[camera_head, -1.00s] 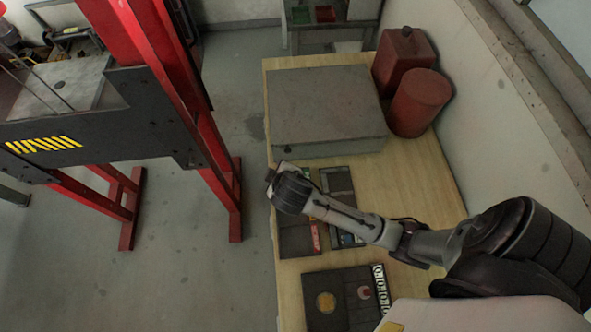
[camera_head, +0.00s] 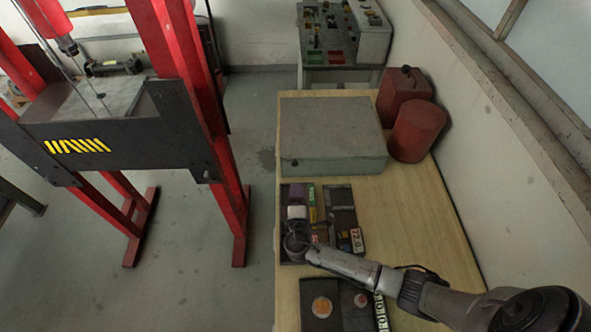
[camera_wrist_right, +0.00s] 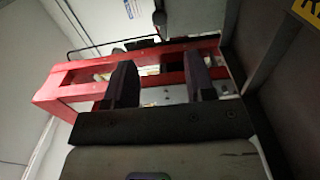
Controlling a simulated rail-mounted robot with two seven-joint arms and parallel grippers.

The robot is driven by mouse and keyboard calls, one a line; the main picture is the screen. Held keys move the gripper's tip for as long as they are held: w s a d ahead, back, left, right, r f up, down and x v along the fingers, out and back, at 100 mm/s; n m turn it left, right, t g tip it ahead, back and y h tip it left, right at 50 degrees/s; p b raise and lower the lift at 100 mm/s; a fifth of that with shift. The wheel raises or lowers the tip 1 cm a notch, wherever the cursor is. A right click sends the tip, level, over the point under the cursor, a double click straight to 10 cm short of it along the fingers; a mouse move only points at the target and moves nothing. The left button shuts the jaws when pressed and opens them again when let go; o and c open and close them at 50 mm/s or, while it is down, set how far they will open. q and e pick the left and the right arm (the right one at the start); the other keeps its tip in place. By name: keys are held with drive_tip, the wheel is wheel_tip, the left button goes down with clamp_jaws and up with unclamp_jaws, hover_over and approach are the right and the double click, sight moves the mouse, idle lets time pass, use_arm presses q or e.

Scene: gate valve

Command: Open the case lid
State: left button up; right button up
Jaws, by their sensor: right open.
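The case (camera_head: 333,135) is a grey, worn metal box with a flat lid, lying shut on the wooden table. My right gripper (camera_head: 296,196) is in front of the case, near its front left corner, above the dark panels. It looks apart from the case, but its height is hard to judge. In the right wrist view the two dark fingers of the right gripper (camera_wrist_right: 160,78) stand apart with nothing between them. My left gripper is not in view.
Dark flat cases (camera_head: 342,212) lie on the table (camera_head: 425,215) in front of the case. Two red cans (camera_head: 418,130) stand to its right, close to the wall. A red press frame (camera_head: 222,190) stands left, across a floor gap. A control console (camera_head: 340,35) stands behind.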

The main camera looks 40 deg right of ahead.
sight(295, 165)
drive_tip(key=b+x, duration=0.2)
drive_tip(key=x, duration=0.8)
drive_tip(key=shift+w+d+b, duration=0.2)
drive_tip(key=shift+b, duration=0.15)
drive_tip(key=shift+c, duration=0.5)
drive_tip(key=c, duration=0.3)
clamp_jaws()
